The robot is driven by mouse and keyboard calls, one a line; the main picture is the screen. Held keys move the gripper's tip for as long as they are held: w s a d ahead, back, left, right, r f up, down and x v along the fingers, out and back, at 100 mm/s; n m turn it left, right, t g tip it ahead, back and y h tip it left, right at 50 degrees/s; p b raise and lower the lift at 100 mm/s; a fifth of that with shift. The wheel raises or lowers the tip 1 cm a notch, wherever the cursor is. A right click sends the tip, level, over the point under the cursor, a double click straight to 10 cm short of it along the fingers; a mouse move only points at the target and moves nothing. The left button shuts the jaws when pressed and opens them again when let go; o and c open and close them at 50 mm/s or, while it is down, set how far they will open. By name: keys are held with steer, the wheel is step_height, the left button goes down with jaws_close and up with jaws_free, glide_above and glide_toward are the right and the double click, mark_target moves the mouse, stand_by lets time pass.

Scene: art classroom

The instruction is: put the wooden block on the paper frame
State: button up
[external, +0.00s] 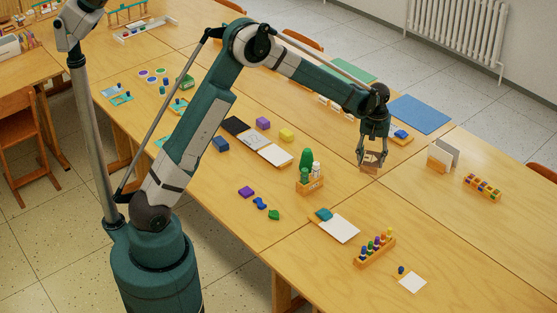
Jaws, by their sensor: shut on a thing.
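My gripper (372,164) is above the table right of the middle, its fingers pointing down. It is shut on a small brown wooden block (373,160), partly hidden by the fingers. I cannot tell exactly how far the block is above the table. A wooden stand with upright white and grey sheets (444,154) is to the right of my gripper; it may be the paper frame, but I cannot tell for sure. A white sheet (340,228) with a teal thing at its corner lies nearer the camera, and a smaller white sheet (413,282) lies at the lower right.
A wooden holder with green and white bottles (309,181) stands left of my gripper. A rack of coloured pegs (374,249) and a tray of coloured pieces (482,187) are to the right. A blue mat (420,113) lies behind. The table right of my gripper has free room.

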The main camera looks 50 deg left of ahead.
steer(key=s+d+m, duration=0.2)
steer(key=s+d, duration=0.2)
steer(key=d, duration=0.9)
steer(key=m, duration=0.4)
glide_above(416, 285)
steer(key=shift+a+r, duration=0.1)
steer(key=shift+f+b, duration=0.75)
steer(key=shift+f, duration=2.4)
steer(key=shift+f+b, duration=0.35)
steer(key=shift+f, duration=1.5)
steer(key=shift+f, duration=0.2)
